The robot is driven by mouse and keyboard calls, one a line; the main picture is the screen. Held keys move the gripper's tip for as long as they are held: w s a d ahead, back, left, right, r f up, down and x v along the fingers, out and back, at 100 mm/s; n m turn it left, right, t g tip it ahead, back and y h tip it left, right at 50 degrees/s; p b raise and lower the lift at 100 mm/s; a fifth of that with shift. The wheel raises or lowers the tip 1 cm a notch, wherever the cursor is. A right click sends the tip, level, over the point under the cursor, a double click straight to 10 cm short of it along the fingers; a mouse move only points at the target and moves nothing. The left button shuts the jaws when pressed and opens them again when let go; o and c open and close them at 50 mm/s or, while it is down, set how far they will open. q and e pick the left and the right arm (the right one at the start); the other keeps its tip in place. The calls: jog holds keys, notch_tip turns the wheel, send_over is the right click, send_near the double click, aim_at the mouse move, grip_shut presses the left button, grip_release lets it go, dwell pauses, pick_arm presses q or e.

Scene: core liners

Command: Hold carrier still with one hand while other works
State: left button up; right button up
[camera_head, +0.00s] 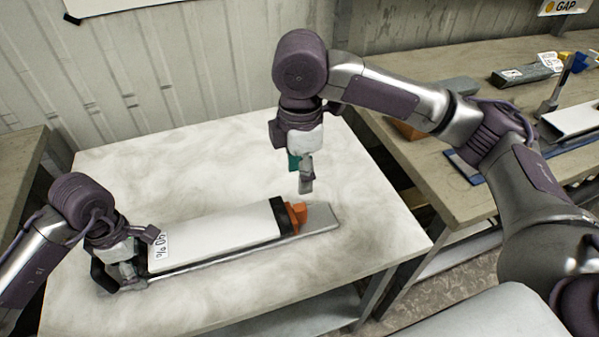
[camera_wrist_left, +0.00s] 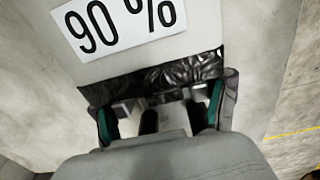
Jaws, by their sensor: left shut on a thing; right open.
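The carrier (camera_head: 325,218) is a long grey tray lying on the white-topped table. A long white liner (camera_head: 215,236) rests on it, with a black band and an orange piece (camera_head: 295,217) at its right end. A "90 %" label (camera_head: 162,246) is near its left end. The label (camera_wrist_left: 118,24) and a crinkled black end (camera_wrist_left: 150,76) show in the left wrist view. My left gripper (camera_head: 125,275) is shut at the carrier's left end; the exact contact is hidden. My right gripper (camera_head: 305,183) is open and empty, above and behind the orange end, apart from it.
The white table (camera_head: 180,165) is clear behind and in front of the carrier. A second bench (camera_head: 440,165) at right holds trays, blue mats and small parts. A corrugated wall (camera_head: 150,80) stands behind. A gap separates the tables.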

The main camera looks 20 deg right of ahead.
pick_arm(q)
jog(key=o, duration=1.7)
jog(key=shift+d, duration=0.1)
notch_tip(320, 180, up, 12)
jog(key=shift+f, duration=0.1)
